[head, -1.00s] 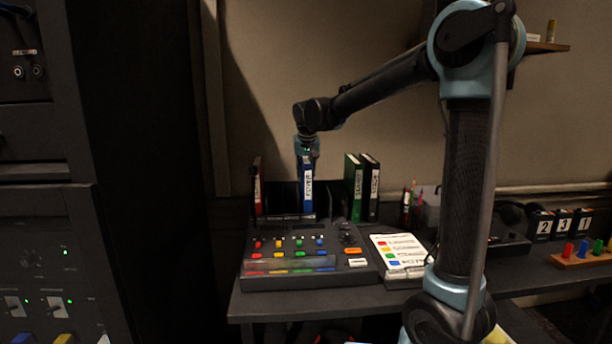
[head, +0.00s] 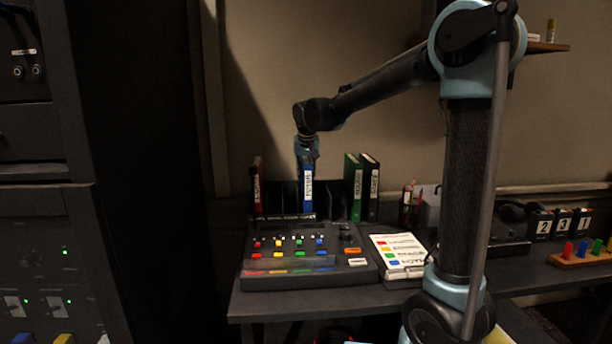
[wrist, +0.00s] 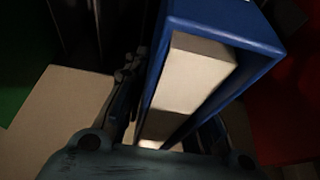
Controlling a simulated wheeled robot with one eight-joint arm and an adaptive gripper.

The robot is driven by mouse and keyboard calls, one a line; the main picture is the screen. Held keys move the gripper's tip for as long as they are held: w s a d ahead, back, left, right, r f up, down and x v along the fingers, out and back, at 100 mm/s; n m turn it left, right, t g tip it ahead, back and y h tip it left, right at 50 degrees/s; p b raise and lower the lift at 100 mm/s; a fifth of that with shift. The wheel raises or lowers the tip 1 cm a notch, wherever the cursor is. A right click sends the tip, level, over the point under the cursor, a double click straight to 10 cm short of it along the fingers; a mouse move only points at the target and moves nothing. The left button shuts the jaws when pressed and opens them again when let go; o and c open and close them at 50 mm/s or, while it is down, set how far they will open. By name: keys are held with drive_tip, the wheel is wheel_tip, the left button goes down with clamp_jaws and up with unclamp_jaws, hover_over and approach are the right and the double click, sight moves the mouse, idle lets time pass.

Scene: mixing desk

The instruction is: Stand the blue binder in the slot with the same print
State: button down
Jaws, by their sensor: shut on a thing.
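The blue binder (head: 308,187) stands upright in the rack behind the mixing console, with a white printed label on its spine; the print is too small to read surely. My gripper (head: 307,150) is shut on its top from above. In the wrist view the blue binder (wrist: 222,32) shows its blue cover edges and pale pages between my fingers (wrist: 165,120). The dark rack (head: 334,201) has dividers on both sides of the binder. Its slot prints are hard to read, and the binder's lower end is partly hidden behind the console.
A red binder (head: 258,185) stands at the rack's left. A green binder (head: 353,187) and a black binder (head: 370,188) stand at its right. The console (head: 308,258) and a colour-marked card (head: 400,250) lie in front. Empty slots show between the binders.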

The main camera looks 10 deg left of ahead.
drive_tip(key=shift+f, duration=0.2)
idle(0.3)
drive_tip(key=c, duration=1.2)
unclamp_jaws()
drive_tip(key=shift+c, duration=0.2)
drive_tip(key=shift+r, duration=0.1)
